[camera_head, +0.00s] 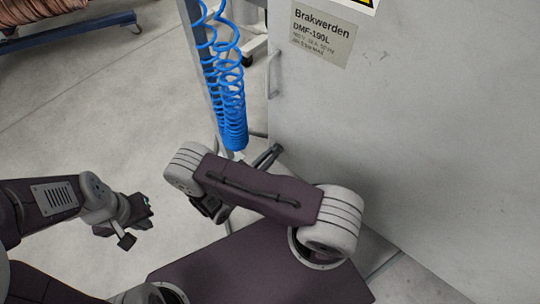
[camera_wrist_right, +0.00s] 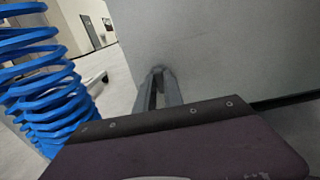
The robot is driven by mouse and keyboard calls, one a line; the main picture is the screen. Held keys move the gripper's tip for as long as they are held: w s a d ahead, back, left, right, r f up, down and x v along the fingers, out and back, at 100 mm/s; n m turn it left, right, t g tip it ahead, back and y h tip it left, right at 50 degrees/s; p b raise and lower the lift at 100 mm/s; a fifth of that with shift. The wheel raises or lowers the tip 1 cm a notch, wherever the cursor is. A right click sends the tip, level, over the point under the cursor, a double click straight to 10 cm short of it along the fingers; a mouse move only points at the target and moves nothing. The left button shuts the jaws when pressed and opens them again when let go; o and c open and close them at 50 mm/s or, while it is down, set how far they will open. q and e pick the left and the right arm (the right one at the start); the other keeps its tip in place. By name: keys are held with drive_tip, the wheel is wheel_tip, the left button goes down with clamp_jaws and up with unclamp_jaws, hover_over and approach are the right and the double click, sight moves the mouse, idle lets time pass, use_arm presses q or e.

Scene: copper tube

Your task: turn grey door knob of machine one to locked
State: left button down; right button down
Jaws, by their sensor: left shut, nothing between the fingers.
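The machine (camera_head: 400,130) is a large pale grey cabinet labelled "Brakwerden DMF-190L". A slim grey upright handle (camera_head: 272,74) is on its left edge; I cannot tell if this is the door knob, and no other knob shows. My right gripper (camera_head: 277,149) is low beside the cabinet's lower left corner, below the handle. In the right wrist view, its fingers (camera_wrist_right: 161,72) come together at the tips in front of the grey panel (camera_wrist_right: 230,50), with nothing seen between them. My left gripper (camera_head: 143,222) is shut and empty over the floor at left, away from the cabinet.
A coiled blue hose (camera_head: 230,105) hangs beside a grey post (camera_head: 200,65) just left of the cabinet, close to my right arm. It is also close at left in the right wrist view (camera_wrist_right: 45,90). A blue rack (camera_head: 70,40) with copper coils stands back left. The floor at left is clear.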

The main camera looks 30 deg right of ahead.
idle(0.3)
drive_tip(key=n+p, duration=0.2)
drive_tip(key=n, duration=0.1)
drive_tip(key=shift+r+n, duration=0.1)
drive_tip(key=shift+n, duration=0.2)
drive_tip(key=n+p, duration=0.1)
drive_tip(key=n, duration=0.3)
drive_tip(key=shift+w, duration=0.1)
drive_tip(key=n, duration=0.6)
drive_tip(key=n+p, duration=0.1)
drive_tip(key=n, duration=0.3)
drive_tip(key=shift+w+f, duration=0.1)
drive_tip(key=shift+f, duration=0.2)
drive_tip(key=c, duration=1.4)
unclamp_jaws()
drive_tip(key=shift+c, duration=0.2)
